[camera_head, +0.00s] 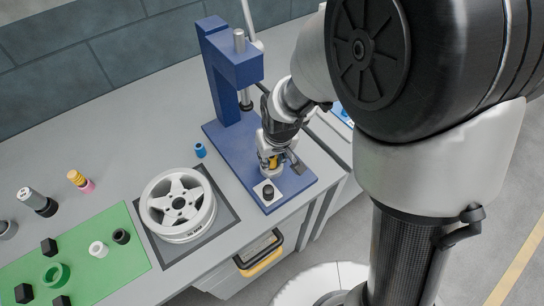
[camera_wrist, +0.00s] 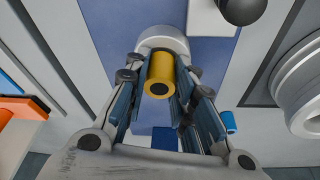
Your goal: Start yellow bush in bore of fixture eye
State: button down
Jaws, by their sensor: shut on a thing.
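The yellow bush (camera_wrist: 160,72) is between the fingers of my gripper (camera_wrist: 158,88) in the wrist view, with its dark bore facing the camera. My gripper is shut on it. The grey rounded fixture eye (camera_wrist: 163,38) is directly beyond the bush and lines up roughly with it. The bush hides the eye's bore, so I cannot tell whether its far end is inside or just in front. In the head view my gripper (camera_head: 273,150) is low over the blue press base, and a little of the yellow bush (camera_head: 273,162) shows beside the fixture.
The blue press (camera_head: 222,85) rises behind my gripper. A black knob (camera_head: 268,191) on a white plate is at the base's front. A small blue cylinder (camera_head: 200,150) and a wheel (camera_head: 178,204) are to the left. A green mat (camera_head: 80,262) holds several small parts.

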jog(key=c, duration=1.3)
grip_release()
jog(key=shift+s+d+f, duration=0.1)
jog(key=shift+s+f, duration=0.15)
jog(key=shift+f, duration=0.25)
jog(key=shift+r, duration=0.2)
jog(key=shift+r, duration=0.25)
jog(key=v, duration=1.1)
jog(key=s+d+r+m, duration=0.1)
jog(key=s+d+r, duration=0.1)
jog(key=s+d, duration=0.2)
jog(key=s+d+r+m+t, duration=0.1)
jog(key=s+d+r, duration=0.2)
jog(key=s, duration=0.3)
jog(key=s+d+r+m+h, duration=0.1)
jog(key=s+d+r, duration=0.2)
jog(key=s, duration=0.3)
jog(key=shift+s+d+r+m+t, duration=0.1)
jog(key=shift+d+r+m+t, duration=0.1)
jog(key=shift+d, duration=0.2)
jog(key=shift+s+d+r+m+t, duration=0.1)
jog(key=shift+d+m, duration=0.1)
jog(key=shift+d, duration=0.2)
